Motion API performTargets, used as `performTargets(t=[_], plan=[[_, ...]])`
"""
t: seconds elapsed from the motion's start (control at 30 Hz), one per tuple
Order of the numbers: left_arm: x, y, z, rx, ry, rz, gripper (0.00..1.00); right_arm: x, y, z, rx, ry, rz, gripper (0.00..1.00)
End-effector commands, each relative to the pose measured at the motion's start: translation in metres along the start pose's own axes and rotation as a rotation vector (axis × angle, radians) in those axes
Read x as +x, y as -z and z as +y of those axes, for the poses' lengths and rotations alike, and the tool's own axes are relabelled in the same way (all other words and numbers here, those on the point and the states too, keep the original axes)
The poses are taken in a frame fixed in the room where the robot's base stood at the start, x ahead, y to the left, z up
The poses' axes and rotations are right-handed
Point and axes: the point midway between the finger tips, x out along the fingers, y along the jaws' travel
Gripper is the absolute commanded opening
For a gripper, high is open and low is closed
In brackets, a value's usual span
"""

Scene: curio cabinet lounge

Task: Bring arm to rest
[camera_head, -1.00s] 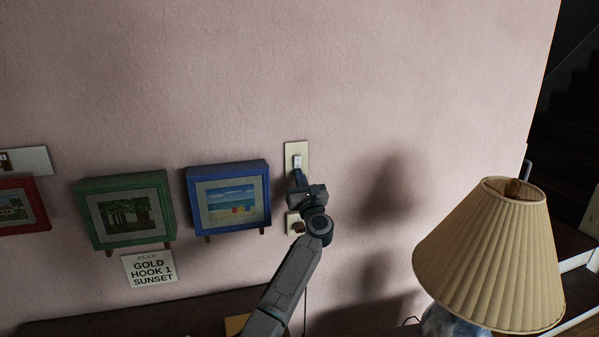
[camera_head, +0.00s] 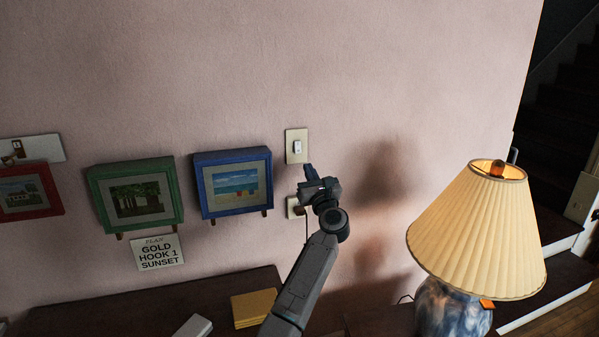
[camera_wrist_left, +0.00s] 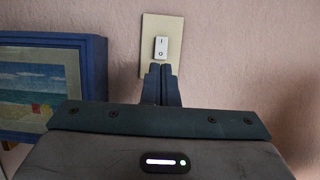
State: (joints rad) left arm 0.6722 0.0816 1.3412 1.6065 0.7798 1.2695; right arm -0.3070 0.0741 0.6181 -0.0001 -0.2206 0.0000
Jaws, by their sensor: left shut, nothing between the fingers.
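My left gripper (camera_head: 309,170) is shut and empty, just below the light switch (camera_head: 297,147) on the pink wall. In the left wrist view the shut fingers (camera_wrist_left: 161,80) point up at the lower part of the switch plate (camera_wrist_left: 172,26). A small gap to the plate seems to show in the head view. The white rocker (camera_wrist_left: 161,48) is in plain sight above the fingertips. My left arm reaches up from the bottom of the head view. My right gripper is not in view.
A lit lamp (camera_head: 478,235) with a pleated shade stands right of my arm. Yellow (camera_head: 254,308) and white items lie on the dark cabinet top (camera_head: 150,306).

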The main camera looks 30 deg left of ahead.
Motion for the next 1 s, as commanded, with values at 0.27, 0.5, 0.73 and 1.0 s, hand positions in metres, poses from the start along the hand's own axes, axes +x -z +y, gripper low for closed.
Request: performTargets(t=[0.27, 0.5, 0.73, 1.0], plan=[[-0.008, -0.001, -0.007, 0.002, 0.000, 0.003, 0.00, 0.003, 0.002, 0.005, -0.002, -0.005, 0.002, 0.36], [-0.008, 0.000, -0.006, 0.002, 0.001, 0.004, 0.00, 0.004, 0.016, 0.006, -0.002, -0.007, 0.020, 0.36], [-0.010, 0.001, -0.007, 0.012, 0.008, -0.003, 0.00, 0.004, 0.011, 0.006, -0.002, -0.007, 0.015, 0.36], [-0.081, 0.003, -0.020, 0.412, 0.295, -0.262, 0.00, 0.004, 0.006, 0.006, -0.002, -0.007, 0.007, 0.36]])
